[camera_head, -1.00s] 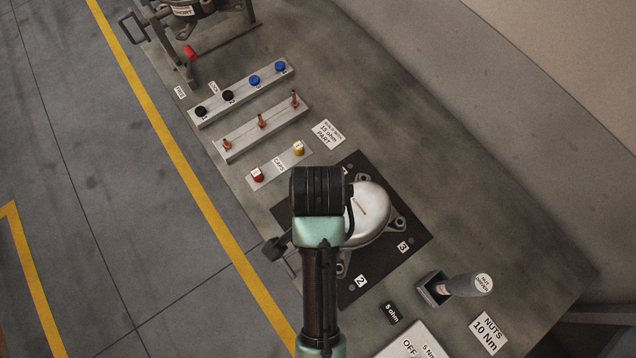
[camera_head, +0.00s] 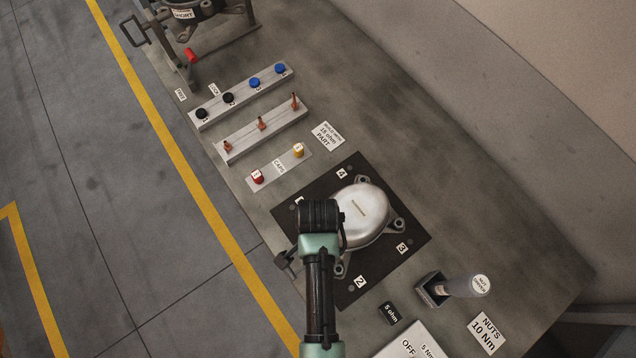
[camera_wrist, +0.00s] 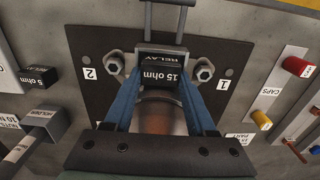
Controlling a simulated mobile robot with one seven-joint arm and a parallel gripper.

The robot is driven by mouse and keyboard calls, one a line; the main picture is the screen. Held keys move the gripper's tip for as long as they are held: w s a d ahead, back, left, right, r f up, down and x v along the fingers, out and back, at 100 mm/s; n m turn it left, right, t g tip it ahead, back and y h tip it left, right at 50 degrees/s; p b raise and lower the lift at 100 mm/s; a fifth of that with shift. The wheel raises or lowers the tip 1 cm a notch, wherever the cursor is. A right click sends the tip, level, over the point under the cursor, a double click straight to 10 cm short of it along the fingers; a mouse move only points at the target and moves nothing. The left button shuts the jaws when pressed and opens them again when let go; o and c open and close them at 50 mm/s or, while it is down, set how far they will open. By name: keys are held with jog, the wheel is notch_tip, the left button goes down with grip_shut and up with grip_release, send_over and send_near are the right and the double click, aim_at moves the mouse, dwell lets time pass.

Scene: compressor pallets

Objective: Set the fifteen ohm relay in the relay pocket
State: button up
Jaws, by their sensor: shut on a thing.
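The black relay marked 15 ohm (camera_wrist: 161,78) is between the blue fingers of my gripper (camera_wrist: 160,86) in the wrist view, and the gripper is shut on it. The relay pocket (camera_wrist: 170,54), marked RELAY, is right at the relay's far edge, on the compressor's side. I cannot tell whether the relay touches the pocket or is inside it. In the head view the silver compressor (camera_head: 366,218) stands on a dark mat (camera_head: 345,292). My wrist covers the fingers, relay and pocket there.
Another black relay marked 5 ohm (camera_head: 390,313) lies near the mat's lower corner. A grey holder (camera_head: 432,289) with a nut driver (camera_head: 468,286) stands right of it. A caps strip (camera_head: 280,166) lies above the mat. Mounting nuts (camera_wrist: 204,72) flank the pocket.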

jog(key=shift+f, duration=0.1)
jog(key=o, duration=1.4)
jog(key=shift+c, duration=0.2)
notch_tip(320, 180, up, 12)
jog(key=w+r+n+t, duration=0.3)
jog(key=w+r+t, duration=0.5)
jog(key=w+r, duration=0.75)
jog(key=w+r+n+t, duration=0.1)
jog(key=w+r+t, duration=0.2)
jog(key=r, duration=0.4)
jog(key=w+r+n+t, duration=0.1)
jog(key=w+r+t, duration=0.2)
jog(key=r, duration=0.5)
notch_tip(320, 180, up, 17)
jog(key=n+t, duration=0.3)
jog(key=t, duration=0.3)
jog(key=s+r+n+t, duration=0.1)
jog(key=s+r+t, duration=0.2)
jog(key=s+r, duration=0.3)
jog(key=s+r+n+t, duration=0.1)
jog(key=s+r+t, duration=0.3)
jog(key=r, duration=0.8)
jog(key=shift+s+r+n+b, duration=0.35)
jog(key=shift+s+n, duration=0.05)
jog(key=shift+s, duration=0.6)
